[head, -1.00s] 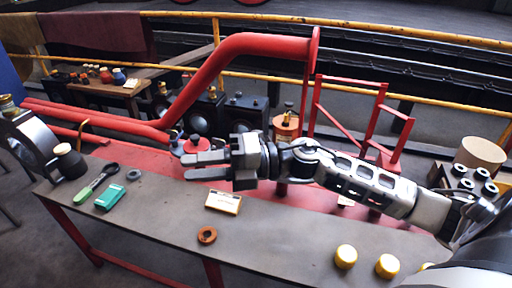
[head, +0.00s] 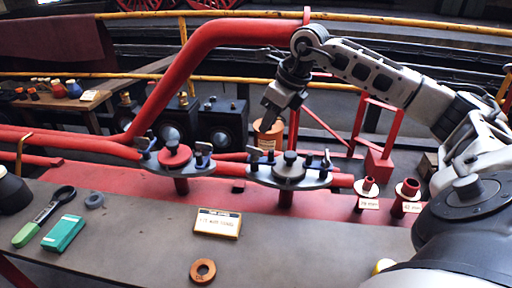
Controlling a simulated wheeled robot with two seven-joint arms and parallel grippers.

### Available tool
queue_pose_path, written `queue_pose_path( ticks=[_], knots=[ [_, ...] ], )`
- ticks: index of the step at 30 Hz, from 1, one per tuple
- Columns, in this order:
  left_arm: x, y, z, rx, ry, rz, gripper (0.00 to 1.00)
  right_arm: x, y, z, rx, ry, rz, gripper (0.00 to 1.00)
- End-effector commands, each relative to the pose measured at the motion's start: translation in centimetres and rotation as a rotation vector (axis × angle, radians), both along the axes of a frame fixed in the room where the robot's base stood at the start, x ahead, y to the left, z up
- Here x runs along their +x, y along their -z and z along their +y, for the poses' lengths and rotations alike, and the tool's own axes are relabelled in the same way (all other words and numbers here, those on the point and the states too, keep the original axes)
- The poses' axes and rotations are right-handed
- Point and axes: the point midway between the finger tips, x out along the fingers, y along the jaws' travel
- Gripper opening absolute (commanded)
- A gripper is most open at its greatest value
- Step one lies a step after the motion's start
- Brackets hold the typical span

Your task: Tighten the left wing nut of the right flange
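The right flange (head: 289,178) is a grey oval plate on a short red post, with a dark stud (head: 290,158) standing up in its middle. Its left wing nut (head: 253,159) stands at the plate's left end. Another wing nut (head: 326,162) stands at its right end. My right gripper (head: 269,112) hangs above and behind the left wing nut in the picture, pointing down, apart from it. Its fingers show edge-on, so I cannot tell whether they are open. My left gripper is not in view.
The left flange (head: 151,160) carries a red disc and wing nuts. A yellow-edged card (head: 217,223), an orange ring (head: 203,262), a green box (head: 63,234) and a green-handled tool (head: 45,216) lie on the grey bench. Red flanged pieces (head: 405,198) stand at right.

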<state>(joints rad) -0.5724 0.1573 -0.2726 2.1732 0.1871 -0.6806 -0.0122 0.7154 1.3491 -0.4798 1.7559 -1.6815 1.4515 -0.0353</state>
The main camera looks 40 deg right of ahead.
Motion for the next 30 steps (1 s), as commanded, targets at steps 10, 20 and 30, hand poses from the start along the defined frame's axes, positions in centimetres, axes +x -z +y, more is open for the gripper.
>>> queue_pose_path(
  ticks=[10, 20, 30],
  knots=[
    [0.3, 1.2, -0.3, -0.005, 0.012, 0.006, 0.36, 2.5, 6.6, 1.0, 0.003, -0.001, 0.000, 0.29],
    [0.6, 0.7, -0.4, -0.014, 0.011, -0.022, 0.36, 3.3, 8.4, 1.2, 0.001, -0.001, -0.001, 0.29],
    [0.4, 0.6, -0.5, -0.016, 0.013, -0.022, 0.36, 3.3, 8.4, 1.2, 0.001, -0.001, -0.001, 0.00]
  ],
)
